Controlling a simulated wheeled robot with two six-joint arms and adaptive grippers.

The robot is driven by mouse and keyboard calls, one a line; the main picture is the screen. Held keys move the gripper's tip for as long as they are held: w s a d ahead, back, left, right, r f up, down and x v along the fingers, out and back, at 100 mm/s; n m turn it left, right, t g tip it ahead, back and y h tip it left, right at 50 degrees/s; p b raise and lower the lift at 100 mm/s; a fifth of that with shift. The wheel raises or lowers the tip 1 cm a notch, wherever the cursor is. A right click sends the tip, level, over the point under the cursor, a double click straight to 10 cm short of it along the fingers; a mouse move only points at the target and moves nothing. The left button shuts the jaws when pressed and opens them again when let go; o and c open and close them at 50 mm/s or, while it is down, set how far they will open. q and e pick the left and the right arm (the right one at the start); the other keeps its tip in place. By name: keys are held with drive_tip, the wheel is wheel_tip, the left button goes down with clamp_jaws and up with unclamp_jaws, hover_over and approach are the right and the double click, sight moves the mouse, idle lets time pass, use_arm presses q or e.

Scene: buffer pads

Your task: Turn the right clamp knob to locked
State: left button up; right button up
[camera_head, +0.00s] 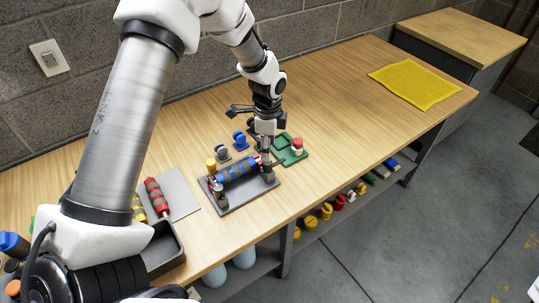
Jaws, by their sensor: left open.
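A dark grey fixture tray (240,198) stands on the wooden bench and holds a blue roller with dark bands (238,169) lying across it. My left gripper (262,143) is open and points down at the roller's right end. The right clamp knob is hidden or cannot be told apart behind the gripper there, so its setting does not show. I cannot tell whether the fingers touch it. My right gripper is not in view.
Blue (240,139) and grey (222,153) small parts stand behind the fixture. A green tray (290,157) with a red-and-white part is close on its right. A grey plate (183,204) with a red roller (156,197) is left. A yellow mat (415,87) lies far right; bench between is clear.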

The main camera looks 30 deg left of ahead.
sight(268, 163)
use_arm(q)
wheel_tip(268, 163, down, 7)
drive_tip(key=shift+s+d+r+p, duration=0.1)
drive_tip(key=shift+s+r+p, duration=0.1)
drive_tip(key=shift+p, duration=0.3)
drive_tip(key=shift+s+d+r, duration=0.1)
drive_tip(key=shift+r, duration=0.05)
drive_tip(key=shift+c, duration=1.1)
drive_tip(key=shift+s, duration=0.1)
clamp_jaws()
